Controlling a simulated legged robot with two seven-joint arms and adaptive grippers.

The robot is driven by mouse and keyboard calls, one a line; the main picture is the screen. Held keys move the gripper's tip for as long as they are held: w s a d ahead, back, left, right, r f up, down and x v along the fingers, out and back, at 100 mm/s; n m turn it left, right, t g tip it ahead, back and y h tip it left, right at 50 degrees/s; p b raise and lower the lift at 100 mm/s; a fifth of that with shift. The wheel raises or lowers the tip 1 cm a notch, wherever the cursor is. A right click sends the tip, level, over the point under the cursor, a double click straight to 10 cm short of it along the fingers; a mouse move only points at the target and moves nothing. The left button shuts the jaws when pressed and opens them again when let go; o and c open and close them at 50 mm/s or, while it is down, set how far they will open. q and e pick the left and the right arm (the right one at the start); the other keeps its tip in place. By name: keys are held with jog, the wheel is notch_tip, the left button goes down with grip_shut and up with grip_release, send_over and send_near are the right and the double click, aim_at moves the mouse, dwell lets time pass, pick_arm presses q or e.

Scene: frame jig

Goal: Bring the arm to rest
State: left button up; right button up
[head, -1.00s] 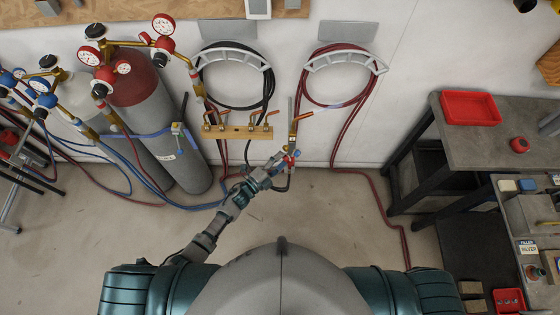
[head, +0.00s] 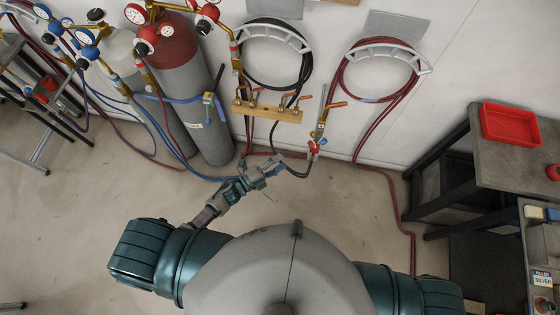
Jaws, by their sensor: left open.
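My left arm comes in from the left, bent low in front of my body. My left gripper (head: 268,170) is open and looks empty, over the floor in front of the wall. A dark hose curves down from the torch and passes behind or near the gripper. My right gripper is not in view.
Gas cylinders (head: 203,95) with gauges stand at the left. A brass manifold (head: 266,111) and coiled black (head: 277,82) and red hoses (head: 376,98) are on the wall. A workbench (head: 500,150) with a red tray (head: 510,124) is at the right.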

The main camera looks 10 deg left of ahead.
pick_arm(q)
jog(key=shift+f, duration=0.1)
jog(key=s+a+f+n+g+y+b, duration=0.1)
jog(key=s+a+f+n+y, duration=0.25)
jog(key=f, duration=0.55)
jog(key=s+a+f+n+g+y, duration=0.1)
jog(key=s+a+f+n+y, duration=0.15)
jog(key=a+f+n, duration=0.45)
jog(key=s+a+f+n+g+y+b, duration=0.1)
jog(key=s+a+f+n+y, duration=0.2)
jog(key=f, duration=0.9)
jog(key=s+f+n+g+y, duration=0.1)
jog(key=s+f+n+g, duration=0.1)
jog(key=s+f, duration=0.3)
jog(key=s+f+n+g+y, duration=0.1)
jog(key=s+f+n+g, duration=0.2)
jog(key=s, duration=1.1)
jog(key=s+a+f+n+g+y, duration=0.1)
jog(key=s+f+n+g, duration=0.2)
jog(key=s+f, duration=0.4)
jog(key=s+g, duration=0.1)
jog(key=s, duration=0.1)
jog(key=shift+s+y+b, duration=0.3)
jog(key=shift+s, duration=0.1)
jog(key=shift+a, duration=0.1)
